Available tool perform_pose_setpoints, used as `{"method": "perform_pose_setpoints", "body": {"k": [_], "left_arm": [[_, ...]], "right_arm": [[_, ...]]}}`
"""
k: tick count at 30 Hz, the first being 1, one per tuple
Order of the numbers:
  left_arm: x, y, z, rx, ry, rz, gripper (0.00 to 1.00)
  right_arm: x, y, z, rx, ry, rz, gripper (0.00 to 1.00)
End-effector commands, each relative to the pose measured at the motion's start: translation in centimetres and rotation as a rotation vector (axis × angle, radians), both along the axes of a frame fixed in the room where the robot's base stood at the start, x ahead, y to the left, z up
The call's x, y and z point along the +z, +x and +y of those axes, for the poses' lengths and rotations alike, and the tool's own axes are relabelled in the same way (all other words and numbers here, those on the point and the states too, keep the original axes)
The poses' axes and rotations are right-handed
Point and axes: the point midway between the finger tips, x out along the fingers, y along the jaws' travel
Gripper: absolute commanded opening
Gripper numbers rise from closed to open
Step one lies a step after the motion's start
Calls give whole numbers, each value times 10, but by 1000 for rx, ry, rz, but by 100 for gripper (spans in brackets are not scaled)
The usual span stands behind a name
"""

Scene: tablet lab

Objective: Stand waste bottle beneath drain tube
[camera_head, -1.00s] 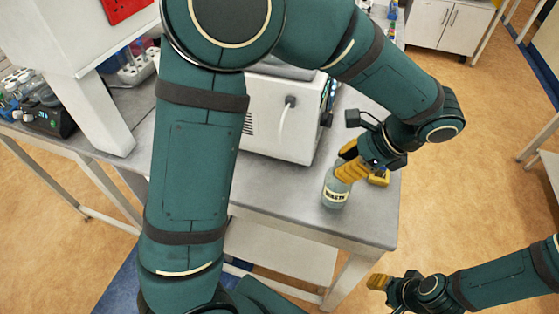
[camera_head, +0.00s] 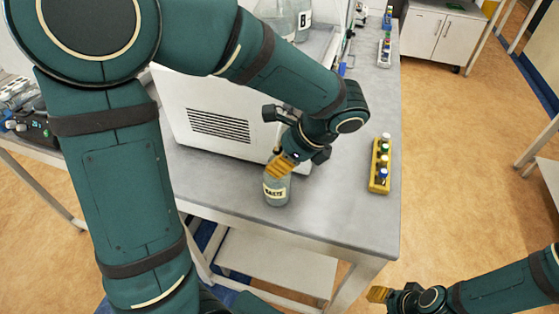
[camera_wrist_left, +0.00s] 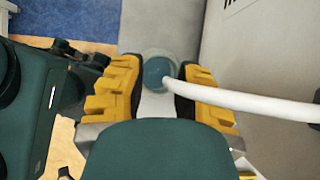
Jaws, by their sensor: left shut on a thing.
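The waste bottle (camera_head: 277,192), a small clear bottle labelled WASTE, is upright at the worktop in front of the white machine. I cannot tell whether its base touches the worktop. My left gripper (camera_head: 283,167) is shut on its upper part. In the left wrist view the yellow fingers are on both sides of the round bottle top (camera_wrist_left: 157,68). The white drain tube (camera_wrist_left: 250,103) comes in from the right there, and its end overlaps the bottle's mouth. In the head view my left arm hides the tube. My right gripper (camera_head: 379,294) is low at the right, away from the table.
The white machine (camera_head: 215,125) stands close behind the bottle. A yellow rack (camera_head: 380,165) of capped vials stands to the right. The worktop (camera_head: 335,215) between rack and bottle is clear. Large glass bottles (camera_head: 280,15) are at the back.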

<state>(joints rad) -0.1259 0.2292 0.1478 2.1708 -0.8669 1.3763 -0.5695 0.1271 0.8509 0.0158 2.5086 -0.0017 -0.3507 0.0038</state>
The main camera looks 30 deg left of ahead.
Motion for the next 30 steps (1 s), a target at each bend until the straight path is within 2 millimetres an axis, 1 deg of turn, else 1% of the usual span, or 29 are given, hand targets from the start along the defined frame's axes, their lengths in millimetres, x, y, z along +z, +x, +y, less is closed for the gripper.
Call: {"method": "perform_pose_setpoints", "body": {"k": [1,7,11,12,13,23,26,30], "left_arm": [[-3,0,0,0,0,-1,0],[-2,1,0,1,1,-3,0],[-5,0,0,1,0,-2,0],[-4,0,0,1,0,-2,46],[-4,0,0,1,0,-2,54],[-3,0,0,1,0,-2,54],[4,2,-4,-1,0,-3,54],[23,5,-15,-1,0,-5,54]], "right_arm": [[-2,0,0,0,0,-1,47],[-1,0,0,0,0,-1,47],[-3,1,0,-1,0,-2,47],[-2,1,0,-1,0,-2,47],[-2,1,0,-1,0,-2,47],[-1,1,0,0,0,-1,47],[1,0,0,0,0,-1,47],[8,-1,0,0,0,2,47]]}}
